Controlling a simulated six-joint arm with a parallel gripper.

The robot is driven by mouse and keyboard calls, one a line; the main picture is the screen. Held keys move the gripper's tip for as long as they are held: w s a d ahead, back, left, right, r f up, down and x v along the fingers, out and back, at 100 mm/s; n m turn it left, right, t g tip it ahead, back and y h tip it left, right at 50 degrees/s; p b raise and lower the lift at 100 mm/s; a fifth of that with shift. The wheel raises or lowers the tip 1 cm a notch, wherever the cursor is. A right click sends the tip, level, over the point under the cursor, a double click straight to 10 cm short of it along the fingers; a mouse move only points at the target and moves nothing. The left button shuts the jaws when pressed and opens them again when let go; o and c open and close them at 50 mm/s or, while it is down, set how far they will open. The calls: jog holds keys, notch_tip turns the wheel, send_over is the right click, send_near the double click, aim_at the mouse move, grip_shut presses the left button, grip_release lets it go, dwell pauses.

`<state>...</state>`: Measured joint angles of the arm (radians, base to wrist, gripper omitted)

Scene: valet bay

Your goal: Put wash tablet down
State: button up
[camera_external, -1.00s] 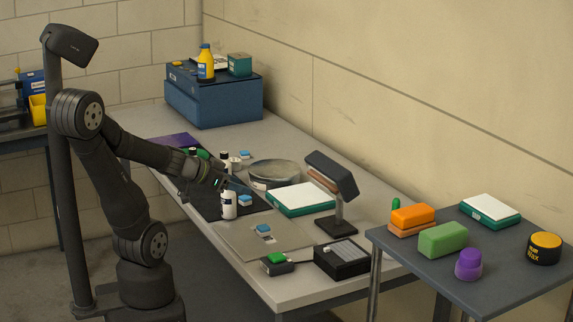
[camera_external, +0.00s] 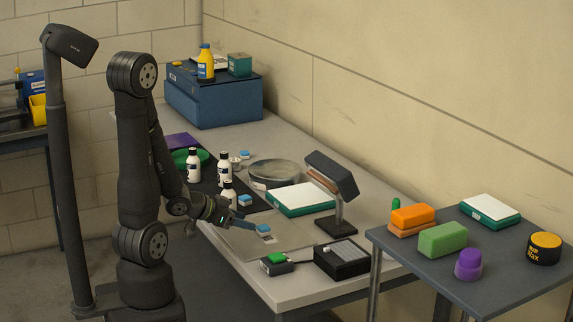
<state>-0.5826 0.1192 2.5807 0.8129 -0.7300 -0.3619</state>
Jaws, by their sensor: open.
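Several small blue blocks look like wash tablets. One blue tablet (camera_external: 264,229) lies on a thin grey plate (camera_external: 276,243) near the front of the bench, with a small white patch just in front of it. A second blue tablet (camera_external: 245,199) is by the right edge of the dark mat, and a third (camera_external: 244,154) lies farther back. My gripper (camera_external: 243,224) is open and low over the plate's left part, just left of the nearest tablet. The fingers are small here, and I cannot tell whether they touch it.
Several white bottles (camera_external: 224,168) stand on the dark mat (camera_external: 206,187) behind my gripper. A lamp-like stand (camera_external: 336,222), a green-white scale (camera_external: 300,198) and a black box (camera_external: 342,260) are to the right. A green-topped block (camera_external: 277,263) sits at the front edge.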

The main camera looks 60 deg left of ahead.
aim_at(264, 226)
jog(key=shift+x, duration=3.15)
jog(key=c, duration=1.1)
jog(key=shift+c, duration=0.2)
jog(key=shift+r, duration=0.1)
